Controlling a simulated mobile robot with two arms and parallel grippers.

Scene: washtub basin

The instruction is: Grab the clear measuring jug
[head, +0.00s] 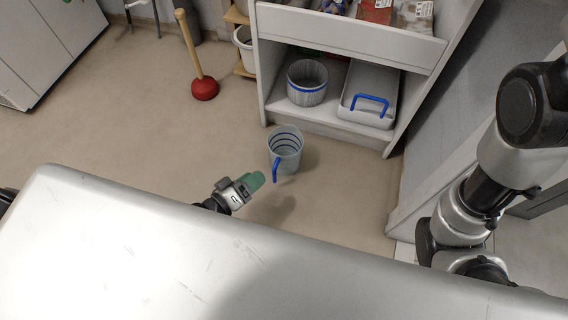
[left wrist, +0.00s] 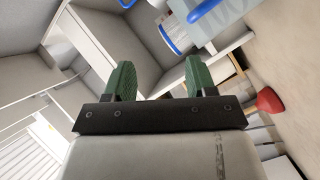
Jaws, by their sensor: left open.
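The clear measuring jug (head: 287,146) stands upright on the floor in front of the shelf unit in the head view. It has dark bands and a blue handle facing my side. My left gripper (head: 252,181), with green fingers, is just left of and nearer than the jug, apart from it. In the left wrist view my left gripper (left wrist: 160,78) has its fingers spread with nothing between them. A blue handle and part of a pale body, apparently the jug (left wrist: 222,22), show at the top, cut off by the edge. My right gripper is out of view.
The shelf unit (head: 349,25) stands behind the jug, holding a grey bucket (head: 307,84) and a white box with a blue handle (head: 366,96). A red plunger (head: 204,89) stands on open floor at left. A white cabinet (head: 45,45) is at far left.

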